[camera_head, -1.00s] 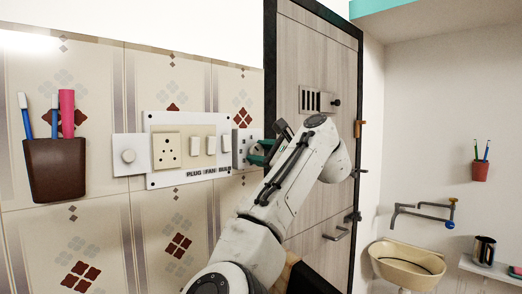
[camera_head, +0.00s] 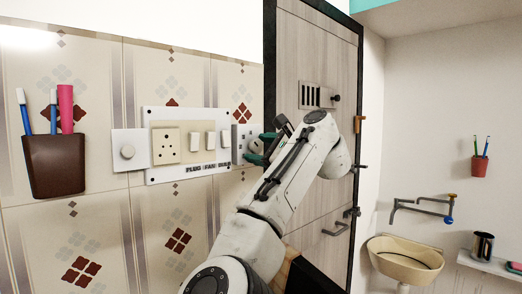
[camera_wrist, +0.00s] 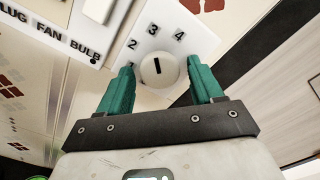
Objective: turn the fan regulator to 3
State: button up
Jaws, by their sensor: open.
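The fan regulator is a white plate with a round white knob. In the wrist view the knob (camera_wrist: 157,70) has a dark mark that stands nearly upright, roughly in line with the printed 3. The numbers 2, 3 and 4 show on the plate (camera_wrist: 157,32); the area at lower left is partly hidden by a finger. My gripper (camera_wrist: 158,88) is open, with one teal finger on each side of the knob and gaps visible between. In the head view my gripper (camera_head: 263,148) is at the regulator plate (camera_head: 238,152), right of the switchboard, and partly covers it.
The switchboard (camera_head: 188,178) with socket and switches is just left of the regulator. Another knob plate (camera_head: 128,166) and a brown holder (camera_head: 55,166) are further left. A door (camera_head: 310,60) stands close on the right. A basin (camera_head: 405,262) is at far right.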

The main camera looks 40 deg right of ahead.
jog(key=s+b, duration=0.3)
jog(key=s, duration=0.7)
jog(key=shift+s+d+b, duration=0.2)
jog(key=shift+s+b, duration=0.15)
jog(key=shift+s, duration=0.05)
